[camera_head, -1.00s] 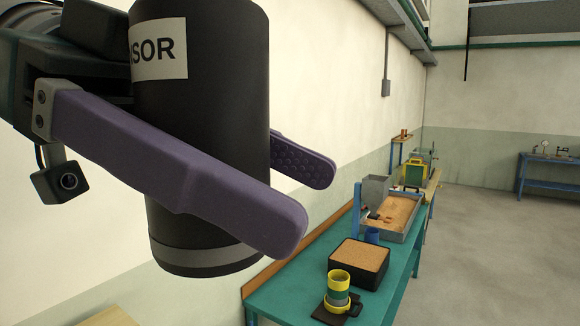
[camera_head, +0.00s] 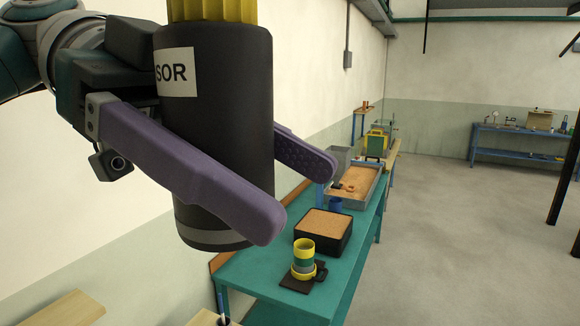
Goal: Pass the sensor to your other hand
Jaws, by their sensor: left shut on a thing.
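The sensor (camera_head: 225,110) is a black upright cylinder with a white label ending in "SOR", a grey band near its foot and a yellow ribbed top cut off by the picture's upper edge. My left gripper (camera_head: 285,185) has purple fingers and comes in from the left. It is shut on the sensor, one finger across the near side and the other behind it. The sensor hangs in the air, clear of the bench. My right gripper is not in view.
A green bench (camera_head: 255,275) runs away below, with a yellow-green cup (camera_head: 304,254), a cork-topped black box (camera_head: 322,231) and a sand tray (camera_head: 352,185) on it. A blue table (camera_head: 500,152) stands at the back right. The grey floor (camera_head: 440,240) between is clear.

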